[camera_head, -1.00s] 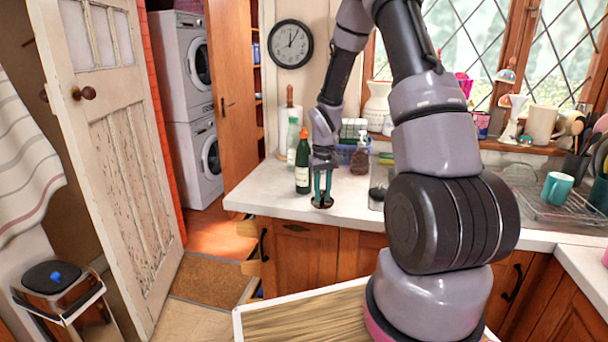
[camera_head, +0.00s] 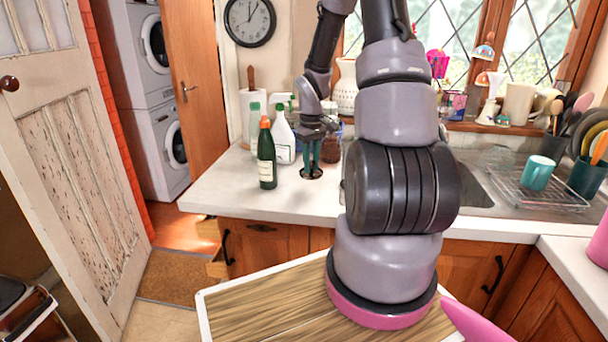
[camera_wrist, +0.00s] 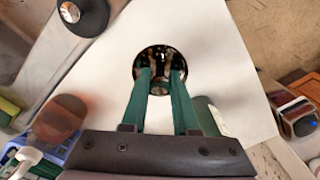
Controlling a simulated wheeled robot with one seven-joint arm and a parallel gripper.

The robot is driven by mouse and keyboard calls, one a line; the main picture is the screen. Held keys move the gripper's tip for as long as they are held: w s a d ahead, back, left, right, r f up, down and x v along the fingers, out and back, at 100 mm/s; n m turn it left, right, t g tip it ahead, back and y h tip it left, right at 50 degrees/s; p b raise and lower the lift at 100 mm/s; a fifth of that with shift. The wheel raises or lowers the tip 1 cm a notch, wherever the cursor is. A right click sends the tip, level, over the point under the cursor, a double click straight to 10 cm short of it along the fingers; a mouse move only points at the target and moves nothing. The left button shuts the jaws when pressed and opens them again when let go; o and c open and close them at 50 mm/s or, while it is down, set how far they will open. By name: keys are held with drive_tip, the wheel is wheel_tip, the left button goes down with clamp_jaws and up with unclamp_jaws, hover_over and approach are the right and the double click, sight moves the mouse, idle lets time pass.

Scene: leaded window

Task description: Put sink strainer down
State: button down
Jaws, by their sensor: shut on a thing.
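My gripper (camera_head: 311,166) points down over the white countertop, its two green fingers closed on the sink strainer (camera_head: 312,174). The strainer is a small dark disc at the fingertips, low over or at the counter surface; I cannot tell if it touches. In the wrist view the strainer (camera_wrist: 160,87) is a dark round shape with a shiny metallic centre, between the fingertips of my gripper (camera_wrist: 161,74). The fingers hide part of it.
A green bottle (camera_head: 266,158) and a white spray bottle (camera_head: 284,138) stand left of my gripper. A brown soap bottle (camera_head: 331,145) is just behind it. A drying rack (camera_head: 545,195) with a teal mug (camera_head: 537,173) is at right. The front-left countertop (camera_head: 225,190) is bare.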

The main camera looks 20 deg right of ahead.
drive_tip(key=shift+f, duration=2.55)
drive_tip(key=shift+f, duration=0.1)
drive_tip(key=c, duration=0.7)
unclamp_jaws()
wheel_tip(320, 180, up, 12)
drive_tip(key=shift+r, duration=0.15)
wheel_tip(320, 180, up, 6)
drive_tip(key=r+m+t, duration=0.1)
hover_over(311, 175)
drive_tip(key=s+a, duration=0.1)
drive_tip(key=a, duration=0.1)
drive_tip(key=s+a+r+m+t, duration=0.1)
drive_tip(key=s+a+r+t, duration=0.1)
drive_tip(key=s+r, duration=0.4)
drive_tip(key=s+a+r+m+t+y, duration=0.1)
drive_tip(key=s+a+r+m+t, duration=0.1)
drive_tip(key=s+a+r, duration=0.3)
drive_tip(key=s+a+r+m+t+y, duration=0.1)
drive_tip(key=s+a+r+m+t, duration=0.1)
drive_tip(key=s+a+r, duration=0.2)
drive_tip(key=shift+s+r, duration=1.45)
drive_tip(key=shift+s, duration=0.25)
